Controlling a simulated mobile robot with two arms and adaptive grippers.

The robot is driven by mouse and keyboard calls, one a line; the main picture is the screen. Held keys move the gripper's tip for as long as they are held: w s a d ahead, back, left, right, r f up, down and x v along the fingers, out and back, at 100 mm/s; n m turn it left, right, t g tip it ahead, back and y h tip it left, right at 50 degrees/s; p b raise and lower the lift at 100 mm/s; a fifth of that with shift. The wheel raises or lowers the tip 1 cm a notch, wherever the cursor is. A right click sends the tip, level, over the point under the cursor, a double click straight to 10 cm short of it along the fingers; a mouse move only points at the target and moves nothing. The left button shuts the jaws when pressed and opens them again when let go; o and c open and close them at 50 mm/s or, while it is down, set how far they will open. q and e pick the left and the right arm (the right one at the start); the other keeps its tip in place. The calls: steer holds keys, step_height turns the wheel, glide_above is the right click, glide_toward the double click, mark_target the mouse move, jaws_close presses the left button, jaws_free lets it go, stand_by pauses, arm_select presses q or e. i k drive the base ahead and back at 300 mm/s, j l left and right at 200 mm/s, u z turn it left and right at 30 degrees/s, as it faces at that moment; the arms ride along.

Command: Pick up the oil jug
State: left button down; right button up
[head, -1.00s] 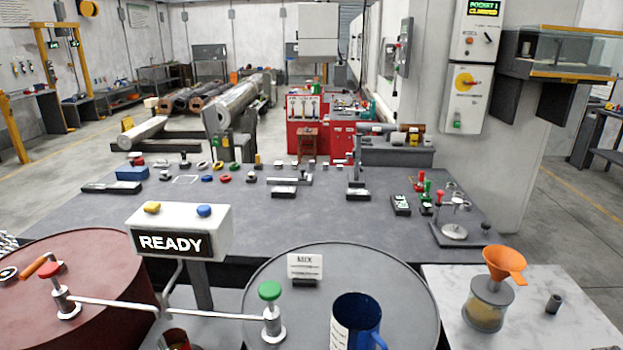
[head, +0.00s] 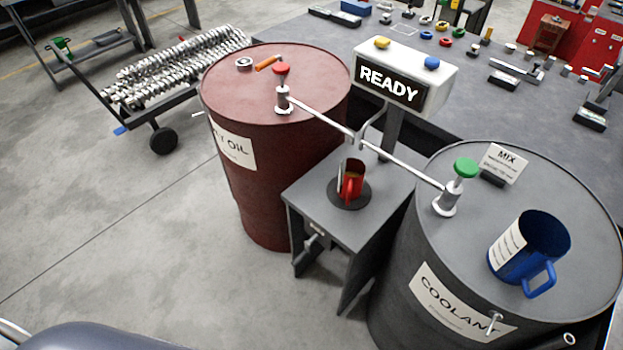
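A small red jug (head: 351,181) with a handle stands upright on a dark round pad on the grey stand (head: 372,222) between the two barrels. It stands below the spouts, and its colour matches the red-brown oil barrel (head: 262,185). A larger blue jug (head: 529,246) with a white label stands upright on the lid of the dark coolant barrel (head: 455,268), its handle toward the lower right. No label on the red jug is readable. Neither of my grippers is in view.
Pumps with a red knob (head: 282,70) and a green knob (head: 466,167) reach long spouts over the stand. A READY box (head: 400,80) rises behind it. A cart of metal augers (head: 175,67) stands at upper left. The floor (head: 130,240) at left is clear.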

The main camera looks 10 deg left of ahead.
mark_target(352, 170)
steer(key=z, duration=0.4)
steer(key=l+z, duration=0.1)
steer(key=z, duration=1.15)
steer(key=i+z, duration=0.1)
steer(key=z, duration=0.35)
steer(key=u, duration=2.25)
steer(key=z, duration=0.65)
steer(key=i+j+z, duration=0.1)
steer(key=j+z, duration=0.3)
steer(key=j, duration=0.3)
steer(key=j+z, duration=0.4)
steer(key=j, duration=0.25)
steer(key=k+j+z, duration=0.15)
steer(key=j+z, duration=0.25)
steer(key=j, duration=0.3)
